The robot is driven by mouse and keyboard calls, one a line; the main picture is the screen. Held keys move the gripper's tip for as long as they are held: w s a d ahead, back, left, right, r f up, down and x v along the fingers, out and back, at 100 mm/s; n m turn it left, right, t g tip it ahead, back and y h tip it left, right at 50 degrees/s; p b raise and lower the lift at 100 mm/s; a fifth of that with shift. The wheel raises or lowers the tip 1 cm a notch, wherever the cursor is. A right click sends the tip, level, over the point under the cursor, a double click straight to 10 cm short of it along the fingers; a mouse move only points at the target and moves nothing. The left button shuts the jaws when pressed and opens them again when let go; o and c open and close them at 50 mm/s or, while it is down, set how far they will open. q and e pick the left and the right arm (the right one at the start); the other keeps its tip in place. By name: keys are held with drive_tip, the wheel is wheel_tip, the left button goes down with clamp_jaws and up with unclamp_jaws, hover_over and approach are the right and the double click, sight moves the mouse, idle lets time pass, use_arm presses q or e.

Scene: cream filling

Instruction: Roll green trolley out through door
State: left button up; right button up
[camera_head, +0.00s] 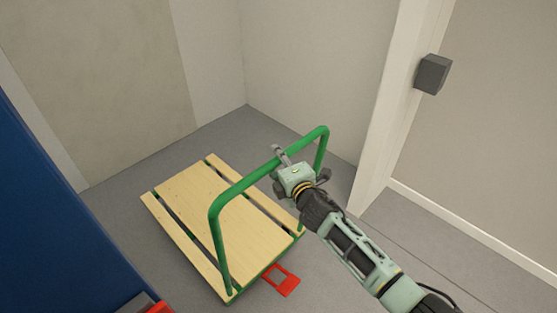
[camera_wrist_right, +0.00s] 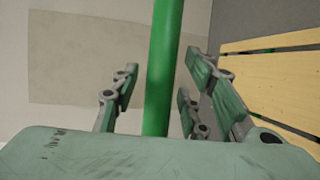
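The green trolley (camera_head: 208,215) stands on the grey floor, with pale wooden deck boards and a tall green tube handle. My right gripper (camera_head: 282,156) is at the handle's top bar, near its right half. In the right wrist view the fingers (camera_wrist_right: 160,100) stand on both sides of the green bar (camera_wrist_right: 163,70). Gaps show between the fingers and the bar, so the gripper looks open around it. The trolley's wooden boards (camera_wrist_right: 275,65) show at the right there. A pale door frame (camera_head: 388,110) stands right of the trolley. My left gripper is out of view.
A blue panel (camera_head: 50,200) rises at the left. Walls close in behind the trolley. A red frame-like piece (camera_head: 283,280) is at the trolley's near edge. A dark grey box (camera_head: 433,74) sits on the door frame. Floor (camera_head: 430,240) beyond the frame is clear.

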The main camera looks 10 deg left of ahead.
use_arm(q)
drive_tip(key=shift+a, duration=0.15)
use_arm(e)
drive_tip(key=v, duration=1.2)
idle(0.4)
